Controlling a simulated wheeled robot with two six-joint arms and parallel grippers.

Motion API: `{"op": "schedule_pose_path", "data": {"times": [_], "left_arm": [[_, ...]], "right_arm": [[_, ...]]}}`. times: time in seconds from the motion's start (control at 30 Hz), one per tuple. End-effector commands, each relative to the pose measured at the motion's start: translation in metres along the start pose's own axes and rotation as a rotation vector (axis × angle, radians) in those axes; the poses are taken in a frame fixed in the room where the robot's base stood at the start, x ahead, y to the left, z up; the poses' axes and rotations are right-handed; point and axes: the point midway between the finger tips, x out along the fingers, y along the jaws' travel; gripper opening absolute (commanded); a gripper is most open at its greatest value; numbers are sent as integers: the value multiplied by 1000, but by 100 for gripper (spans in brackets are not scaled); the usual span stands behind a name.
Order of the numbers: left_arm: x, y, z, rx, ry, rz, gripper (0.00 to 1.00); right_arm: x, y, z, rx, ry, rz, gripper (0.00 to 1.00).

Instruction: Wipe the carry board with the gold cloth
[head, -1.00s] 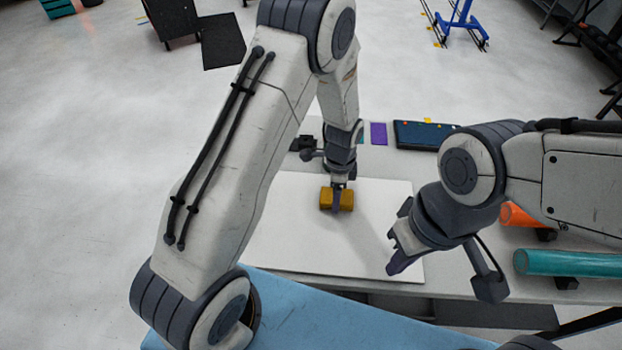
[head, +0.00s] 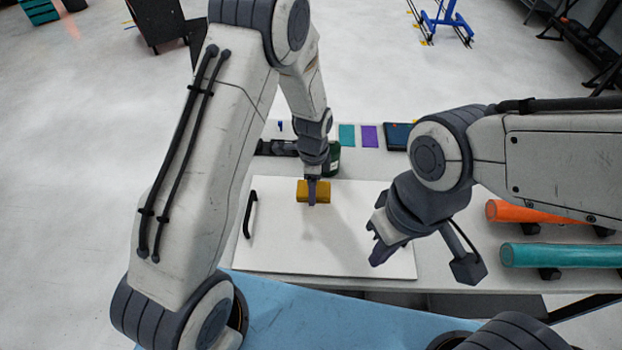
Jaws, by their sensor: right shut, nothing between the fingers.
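The white carry board (head: 340,250) lies flat on the table, with a black handle (head: 250,214) near its left edge. The gold cloth (head: 302,191), a folded block, is on the board near its far edge. My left gripper (head: 312,198) reaches down over the cloth and appears shut on it; its fingers cover part of the cloth's middle. My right gripper (head: 376,240) is shut and empty, over the right part of the board and apart from the cloth.
Behind the board are a dark green container (head: 334,160), a teal patch (head: 347,135), a purple patch (head: 369,136) and a dark blue case (head: 398,136). Orange (head: 530,212) and teal (head: 560,256) rolls lie to the right. The board's front is clear.

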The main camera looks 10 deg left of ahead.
Motion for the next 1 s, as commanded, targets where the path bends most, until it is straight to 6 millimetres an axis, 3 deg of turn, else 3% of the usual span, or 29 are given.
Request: {"op": "schedule_pose_path", "data": {"times": [0.33, 1.0], "left_arm": [[-34, 0, -3, 4, 0, -1, 28], [-35, 0, -2, -8, 0, -1, 28]], "right_arm": [[-28, -2, -1, 0, 0, 0, 0], [-28, -2, -1, 0, 0, 0, 0]]}}
